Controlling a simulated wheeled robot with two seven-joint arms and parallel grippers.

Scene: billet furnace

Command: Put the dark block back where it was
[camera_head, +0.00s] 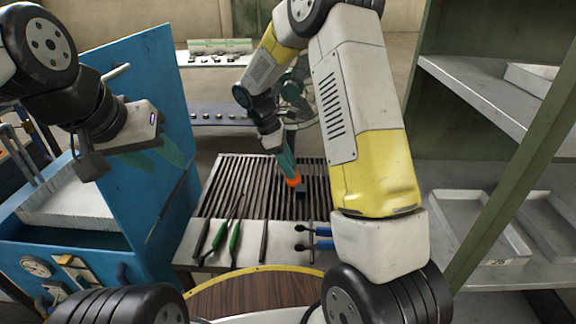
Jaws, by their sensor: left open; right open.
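A small dark block (301,189) lies on the slatted grate (225,188), just right of its middle. A bright orange piece (293,182) shows right beside it, at the tips of my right gripper. My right gripper (289,170) has teal fingers and points down at the grate. It is open, and its tips are close to the orange piece and the dark block. I cannot tell whether they touch either. My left gripper (160,157) is open and empty, in front of the blue panel at the left, well away from the block.
A blue furnace (60,262) with a white lining and gauge stands at the left. Tongs with green handles (234,238) and other tools lie on the ledge before the grate. Green shelving with grey trays (478,228) stands at the right. A fan (297,95) stands behind.

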